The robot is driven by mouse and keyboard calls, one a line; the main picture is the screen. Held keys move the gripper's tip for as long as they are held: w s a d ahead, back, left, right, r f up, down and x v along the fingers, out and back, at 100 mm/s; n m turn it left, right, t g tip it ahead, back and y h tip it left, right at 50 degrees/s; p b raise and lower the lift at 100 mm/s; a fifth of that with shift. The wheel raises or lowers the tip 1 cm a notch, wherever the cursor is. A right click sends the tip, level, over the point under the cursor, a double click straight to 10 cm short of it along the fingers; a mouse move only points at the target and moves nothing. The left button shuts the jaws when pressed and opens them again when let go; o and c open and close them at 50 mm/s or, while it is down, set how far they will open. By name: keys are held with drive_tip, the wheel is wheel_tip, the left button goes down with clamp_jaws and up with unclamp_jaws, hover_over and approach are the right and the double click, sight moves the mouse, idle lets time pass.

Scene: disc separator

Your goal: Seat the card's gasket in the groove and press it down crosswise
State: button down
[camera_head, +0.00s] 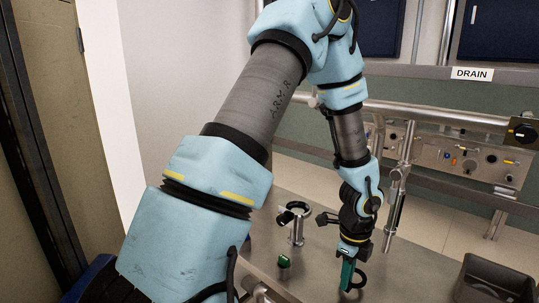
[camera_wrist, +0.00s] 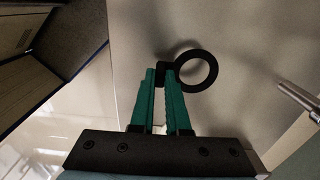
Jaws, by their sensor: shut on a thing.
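My gripper (camera_head: 348,275) has green fingers and hangs low over the steel table. It is shut on the tab of a black ring (camera_wrist: 214,72), which looks like the gasket. The ring sticks out to the right of the fingertips in the wrist view, where the gripper (camera_wrist: 160,76) also shows. The ring is also visible beside the fingers in the head view (camera_head: 363,279). Whether it touches the table is unclear. A metal post with black round parts on top (camera_head: 297,211) stands to the left of the gripper. I cannot make out a groove or the card.
A small green block (camera_head: 284,261) sits on the table (camera_head: 318,262) left of the gripper. A dark bin (camera_head: 497,278) is at the lower right. A slanted metal pipe (camera_head: 395,205) rises behind the gripper. A control panel (camera_head: 470,160) and a DRAIN sign (camera_head: 472,74) are behind.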

drive_tip(key=shift+r, duration=0.4)
wheel_tip(320, 180, up, 5)
drive_tip(key=p, duration=0.5)
drive_tip(key=shift+r, duration=0.1)
idle(0.3)
